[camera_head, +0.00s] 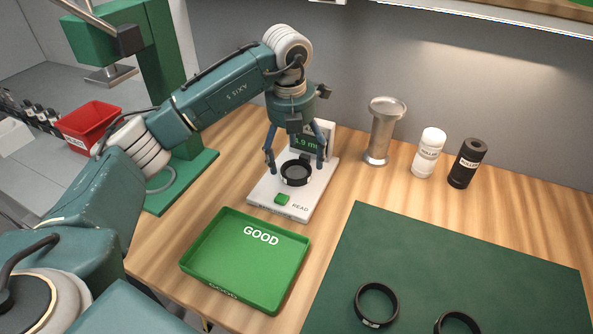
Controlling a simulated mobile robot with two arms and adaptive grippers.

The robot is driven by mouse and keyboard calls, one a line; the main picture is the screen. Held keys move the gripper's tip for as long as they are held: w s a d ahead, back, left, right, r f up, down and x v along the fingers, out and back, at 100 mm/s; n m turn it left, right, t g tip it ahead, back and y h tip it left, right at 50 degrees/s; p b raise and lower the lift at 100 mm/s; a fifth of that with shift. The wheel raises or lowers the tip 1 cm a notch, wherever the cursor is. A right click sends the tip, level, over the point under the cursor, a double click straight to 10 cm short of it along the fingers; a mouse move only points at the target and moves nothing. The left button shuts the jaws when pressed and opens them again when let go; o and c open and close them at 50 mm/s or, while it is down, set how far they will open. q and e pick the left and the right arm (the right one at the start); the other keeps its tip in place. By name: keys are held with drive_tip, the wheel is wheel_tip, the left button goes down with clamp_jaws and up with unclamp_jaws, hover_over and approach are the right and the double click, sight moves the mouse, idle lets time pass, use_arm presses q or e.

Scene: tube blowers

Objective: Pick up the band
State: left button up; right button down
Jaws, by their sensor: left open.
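One black band (297,173) sits on the white measuring device (265,190), which has a green button and a small display. My left gripper (294,166) is above the device with its fingers spread on either side of this band. The fingers look open, and I cannot tell whether they touch the band. Two more black bands lie on the dark green mat, one whole (377,305) and one cut off by the bottom edge (457,322). My right gripper is not in view.
A green tray (190,262) marked GOOD lies in front of the device. A metal cup-topped stand (380,135), a white bottle (429,152) and a black bottle (467,163) stand at the back. A red bin (88,127) is at the left. The green mat (450,250) is mostly bare.

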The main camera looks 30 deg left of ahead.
sight(296, 172)
use_arm(q)
drive_tip(key=f, duration=0.4)
drive_tip(key=shift+w+p, duration=0.3)
drive_tip(key=shift+p, duration=0.1)
drive_tip(key=c, duration=1.2)
drive_tip(key=shift+r, duration=0.1)
